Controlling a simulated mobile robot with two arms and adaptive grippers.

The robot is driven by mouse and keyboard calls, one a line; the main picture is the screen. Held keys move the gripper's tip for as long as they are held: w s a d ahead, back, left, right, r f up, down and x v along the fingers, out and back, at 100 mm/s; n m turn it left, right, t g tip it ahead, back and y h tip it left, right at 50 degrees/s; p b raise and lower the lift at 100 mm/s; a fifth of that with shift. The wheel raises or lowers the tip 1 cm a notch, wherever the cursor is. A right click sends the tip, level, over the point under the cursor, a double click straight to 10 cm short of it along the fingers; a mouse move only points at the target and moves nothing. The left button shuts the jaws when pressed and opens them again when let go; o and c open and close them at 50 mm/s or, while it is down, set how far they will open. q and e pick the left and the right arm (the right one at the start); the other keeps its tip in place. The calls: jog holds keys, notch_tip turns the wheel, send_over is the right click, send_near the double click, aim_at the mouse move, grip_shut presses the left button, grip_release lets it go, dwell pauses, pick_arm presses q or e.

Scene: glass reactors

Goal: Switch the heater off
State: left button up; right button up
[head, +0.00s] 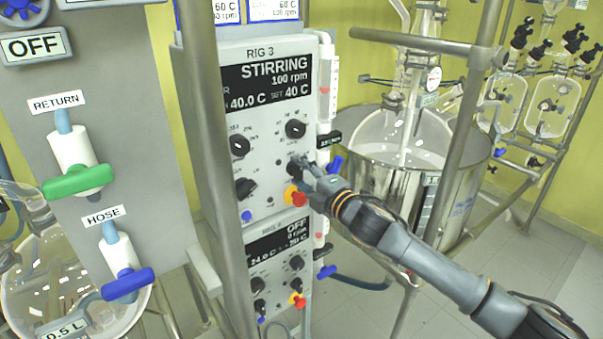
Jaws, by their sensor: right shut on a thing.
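The RIG 3 control box (228,120) is mounted on an upright frame in the middle of the head view. Its display (268,82) reads STIRRING, 100 rpm, 40.0 C and SET 40 C. It has black knobs at upper left (239,145), upper right (296,129) and lower left (246,187). My right gripper (301,167) comes in from the lower right and is shut on the lower right knob (293,168), which its fingers partly cover. The knob's pointer and label are hard to read. My left gripper is not in view.
A red and yellow button (294,196) sits just below my right gripper. A second box, whose display (276,243) reads OFF, is underneath. A steel vessel (375,190) and metal posts stand behind my right arm. RETURN and HOSE valves, green (78,181) and blue (128,285), are at left.

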jog(key=shift+f, duration=0.1)
jog(key=o, duration=1.2)
jog(key=shift+c, duration=0.2)
jog(key=v, duration=1.2)
